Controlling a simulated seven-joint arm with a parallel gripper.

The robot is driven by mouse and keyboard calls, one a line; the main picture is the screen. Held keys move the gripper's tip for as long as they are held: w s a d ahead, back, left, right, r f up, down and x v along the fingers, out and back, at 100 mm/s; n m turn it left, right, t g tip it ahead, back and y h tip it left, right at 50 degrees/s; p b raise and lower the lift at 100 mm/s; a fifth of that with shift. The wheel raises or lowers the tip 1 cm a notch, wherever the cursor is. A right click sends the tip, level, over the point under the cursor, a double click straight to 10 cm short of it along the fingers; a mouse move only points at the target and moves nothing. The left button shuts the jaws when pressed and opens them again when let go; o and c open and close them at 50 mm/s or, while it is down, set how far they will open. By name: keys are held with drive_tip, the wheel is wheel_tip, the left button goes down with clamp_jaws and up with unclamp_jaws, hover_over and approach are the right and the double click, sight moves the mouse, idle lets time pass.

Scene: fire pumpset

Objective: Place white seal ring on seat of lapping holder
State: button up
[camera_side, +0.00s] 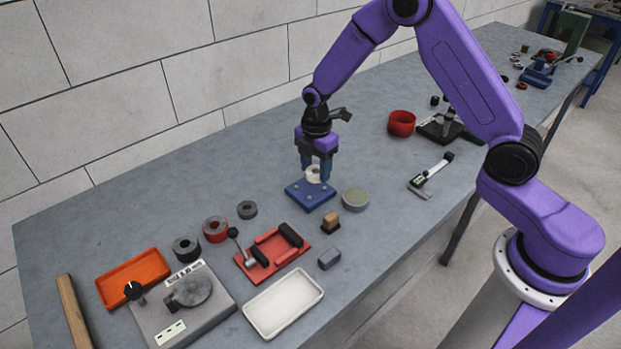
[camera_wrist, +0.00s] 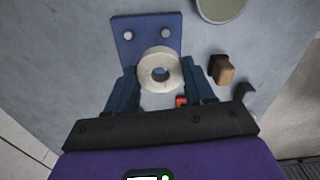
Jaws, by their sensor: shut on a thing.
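The white seal ring (camera_side: 314,173) is between the two blue fingers of my gripper (camera_side: 315,179), which is shut on it. In the wrist view the ring (camera_wrist: 147,64) lies flat to the camera with its hole visible, a finger of my gripper (camera_wrist: 160,80) on either side. A blue plate (camera_side: 299,190), apparently the lapping holder, lies below the ring on the bench. In the wrist view the plate (camera_wrist: 146,38) shows two pale studs. The ring covers part of the plate there, so any seat is hidden. I cannot tell whether the ring touches the plate.
A round grey-green disc (camera_side: 355,199) sits right of the plate, with a small wood-topped block (camera_side: 330,223) in front. A red fixture (camera_side: 263,264), white tray (camera_side: 284,303) and several dark and red rings stand nearer the camera. The bench behind the plate is clear.

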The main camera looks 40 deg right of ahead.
sight(310, 189)
drive_tip(key=shift+w+a+f, duration=0.15)
drive_tip(key=shift+w+f, duration=0.75)
drive_tip(key=shift+f, duration=1.65)
drive_tip(key=shift+f, duration=0.15)
drive_tip(key=o, duration=1.1)
drive_tip(key=shift+c, duration=0.2)
